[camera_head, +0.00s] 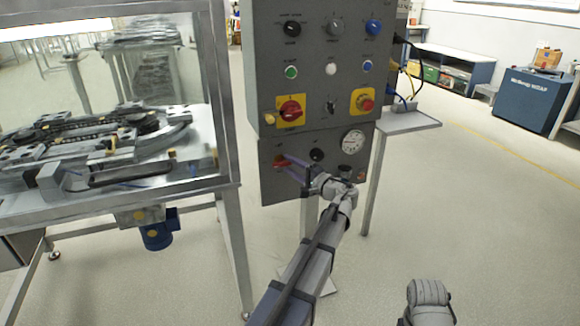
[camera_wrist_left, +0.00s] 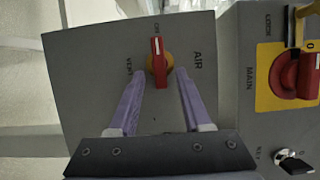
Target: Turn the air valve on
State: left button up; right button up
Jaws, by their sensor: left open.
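The air valve is a red handle on a yellow base (camera_wrist_left: 157,60), set on the lower grey panel. In the wrist view the handle points up toward a small label, with "AIR" to its right and "VENT" to its left. In the head view the red valve (camera_head: 280,163) is at the left of the lower panel. My left gripper (camera_head: 288,164) is open, its purple fingers pointing at the valve. In the wrist view the left gripper's fingertips (camera_wrist_left: 159,74) are on either side of the valve's lower part; I cannot tell if they touch it.
The upper panel has a red main switch on a yellow plate (camera_head: 291,110), a red button on a yellow plate (camera_head: 364,102) and several knobs. A pressure gauge (camera_head: 352,142) is right of the valve. A glass-sided machine (camera_head: 232,120) stands left.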

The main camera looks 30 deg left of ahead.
pick_arm(q)
jog(key=v, duration=0.7)
jog(key=shift+d, duration=0.1)
jog(key=shift+s, duration=0.1)
jog(key=s+d+f+g+h, duration=0.3)
jog(key=s+d+f+h, duration=0.6)
jog(key=s+d+f, duration=0.7)
jog(key=s+d+f+g+h, duration=0.1)
jog(key=s+d+f+h, duration=0.2)
jog(key=s+d, duration=0.3)
jog(key=s+d+f+g+h, duration=0.2)
jog(key=s+d+f+h, duration=0.15)
jog(key=s+d, duration=0.2)
notch_tip(320, 180, up, 31)
jog(key=d+p, duration=0.1)
jog(key=p, duration=2.9)
jog(key=shift+w, duration=0.4)
